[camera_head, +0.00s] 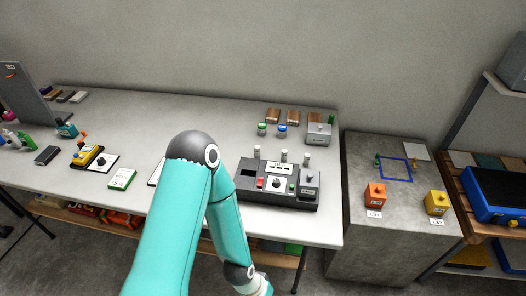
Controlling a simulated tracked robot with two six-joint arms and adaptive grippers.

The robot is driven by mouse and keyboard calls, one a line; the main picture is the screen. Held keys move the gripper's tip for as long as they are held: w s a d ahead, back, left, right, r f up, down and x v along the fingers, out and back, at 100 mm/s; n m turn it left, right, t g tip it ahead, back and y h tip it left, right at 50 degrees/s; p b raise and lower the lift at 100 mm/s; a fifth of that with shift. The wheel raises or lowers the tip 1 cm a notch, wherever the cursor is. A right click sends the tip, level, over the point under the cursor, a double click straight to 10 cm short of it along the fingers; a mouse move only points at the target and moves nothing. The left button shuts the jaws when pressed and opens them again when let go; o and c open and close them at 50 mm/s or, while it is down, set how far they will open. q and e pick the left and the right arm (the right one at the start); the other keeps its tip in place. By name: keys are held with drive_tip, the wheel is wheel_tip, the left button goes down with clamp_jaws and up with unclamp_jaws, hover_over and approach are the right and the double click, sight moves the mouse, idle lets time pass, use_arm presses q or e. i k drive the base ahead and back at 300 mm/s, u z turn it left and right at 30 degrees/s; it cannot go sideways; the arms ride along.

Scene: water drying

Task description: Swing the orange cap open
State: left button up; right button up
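I cannot tell for sure which thing is the orange cap. A small orange box-like piece (375,195) stands on the grey block at the right, with a white label in front of it. A small orange piece (82,138) also shows near a yellow device (88,157) on the long table at the left. Whether either is hinged or open is too small to tell. One teal arm of mine rises from the bottom, bends at a grey elbow and runs down to the bottom edge. Its fingers are out of frame, and no other gripper shows.
A black device (277,205) with knobs and buttons sits at the long table's right end, beside my arm. A yellow box (437,203) and a blue square outline (395,170) are on the grey block (355,240). The table's middle back is clear.

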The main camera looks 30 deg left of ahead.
sight(376, 196)
drive_tip(key=u, duration=0.05)
drive_tip(key=k, duration=1.5)
drive_tip(key=u, duration=0.65)
drive_tip(key=i, duration=1)
drive_tip(key=z, duration=0.05)
